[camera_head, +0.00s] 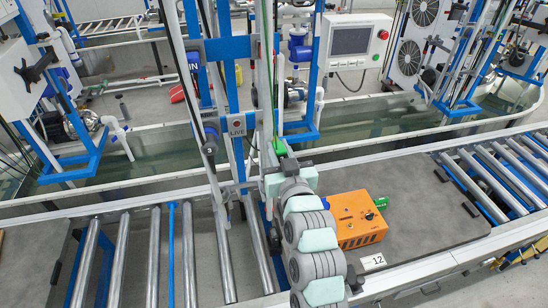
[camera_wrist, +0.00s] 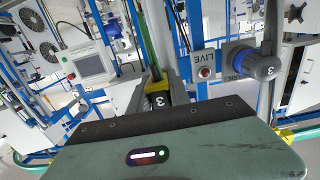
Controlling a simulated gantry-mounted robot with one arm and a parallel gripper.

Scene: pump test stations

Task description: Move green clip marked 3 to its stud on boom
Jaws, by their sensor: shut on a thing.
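My gripper (camera_head: 279,158) is raised in front of the blue boom frame in the head view. It is shut on the green clip (camera_head: 280,147), which shows as a small green patch at its tip. In the wrist view, a dark piece marked 3 (camera_wrist: 158,99) with a yellow part above it sits between the fingers; the jaws hide most of it. A grey, blue-collared fitting marked 3 (camera_wrist: 266,68) is at the right of the wrist view, apart from my gripper. I cannot tell a bare stud clearly.
A LIVE plate with a red button (camera_head: 237,125) is close left of my gripper. An orange box (camera_head: 358,218) with a green plug stands on the grey board below, near a 12 label (camera_head: 373,262). A screen panel (camera_head: 352,41) is behind. Blue uprights and cables crowd the boom.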

